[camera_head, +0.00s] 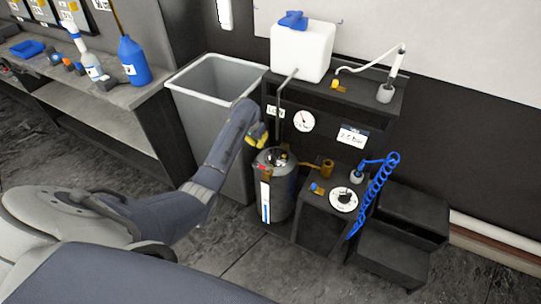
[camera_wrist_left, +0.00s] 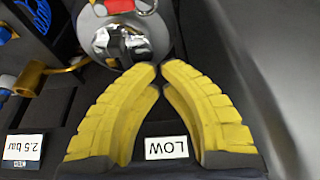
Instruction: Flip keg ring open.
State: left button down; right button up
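The keg (camera_head: 278,197) is a grey metal cylinder standing upright on the floor under the bench. In the left wrist view its round top (camera_wrist_left: 122,36) shows at the upper middle, with shiny metal fittings and a red part. I cannot make out clearly which fitting is the keg ring. My left gripper (camera_head: 260,137) is just above and behind the keg top, apart from it. In the left wrist view its yellow fingers (camera_wrist_left: 159,75) come together at the tips with nothing held between them. My right gripper is not in view.
A grey bin (camera_head: 192,128) stands left of the keg. A low stand with a dial (camera_head: 343,201) and a coiled blue hose (camera_head: 372,196) is to the right. A gauge (camera_head: 303,121) and a LOW label (camera_wrist_left: 167,148) are behind the keg. A white tank (camera_head: 301,52) sits above.

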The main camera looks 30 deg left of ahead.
aim_at(260, 166)
pick_arm(q)
jog(key=shift+w+d+r, duration=0.4)
jog(key=shift+w+r, duration=0.05)
jog(key=shift+r, duration=0.1)
jog(key=x, duration=1)
jog(key=shift+s+d, duration=0.1)
jog(key=shift+s, duration=1.95)
